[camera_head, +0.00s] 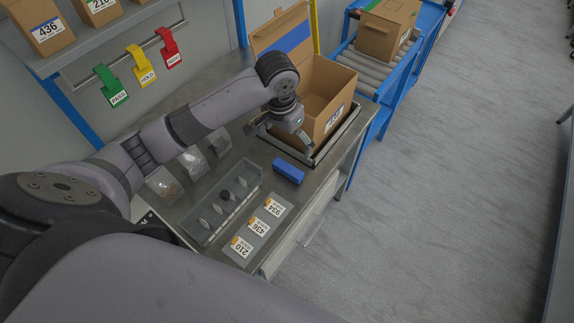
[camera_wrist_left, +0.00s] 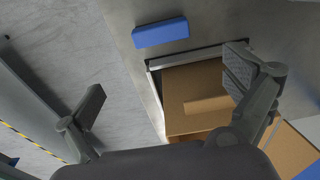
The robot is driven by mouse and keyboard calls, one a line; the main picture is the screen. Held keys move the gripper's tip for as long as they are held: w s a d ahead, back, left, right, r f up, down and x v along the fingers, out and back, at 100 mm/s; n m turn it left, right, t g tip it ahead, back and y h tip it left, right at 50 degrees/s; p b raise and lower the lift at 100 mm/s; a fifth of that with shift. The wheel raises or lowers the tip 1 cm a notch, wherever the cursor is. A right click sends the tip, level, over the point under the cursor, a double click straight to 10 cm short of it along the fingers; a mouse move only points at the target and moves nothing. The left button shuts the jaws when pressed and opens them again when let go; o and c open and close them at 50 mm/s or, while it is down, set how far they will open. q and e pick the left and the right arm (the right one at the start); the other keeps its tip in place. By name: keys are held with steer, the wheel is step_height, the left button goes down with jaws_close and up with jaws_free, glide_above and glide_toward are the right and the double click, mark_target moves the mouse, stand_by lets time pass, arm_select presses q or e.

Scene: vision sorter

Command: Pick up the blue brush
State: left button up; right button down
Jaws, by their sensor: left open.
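The blue brush (camera_head: 288,171) lies on the grey worktable, just in front of the metal frame around the open cardboard box. Only its blue block-like body shows; I cannot make out bristles. It also shows in the left wrist view (camera_wrist_left: 160,33), at the top and beyond the fingers. My left gripper (camera_head: 285,141) is above the table by the box's near side, behind the brush in the head view. My right gripper is not in view.
The open cardboard box (camera_head: 327,98) stands in a metal frame close to my left gripper. A clear divided tray (camera_head: 215,232), numbered labels (camera_head: 258,228) and small bags (camera_head: 193,161) lie on the table. A roller conveyor (camera_head: 378,69) stands behind. Bare table surrounds the brush's left.

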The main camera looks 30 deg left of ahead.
arm_select(q)
glide_above(288, 168)
steer(key=f, duration=0.6)
steer(key=shift+s, duration=0.2)
steer(key=f, duration=0.3)
steer(key=shift+w+p, duration=0.25)
steer(key=shift+p, duration=0.05)
steer(key=shift+f, duration=0.1)
steer(key=shift+s+f, duration=0.1)
steer(key=shift+f, duration=0.3)
step_height(288, 168, down, 4)
steer(key=shift+a+r+p, duration=0.1)
steer(key=shift+r+p, duration=0.05)
steer(key=shift+p, duration=0.25)
steer(key=shift+f, duration=0.25)
steer(key=shift+c, duration=0.8)
steer(key=c, duration=0.9)
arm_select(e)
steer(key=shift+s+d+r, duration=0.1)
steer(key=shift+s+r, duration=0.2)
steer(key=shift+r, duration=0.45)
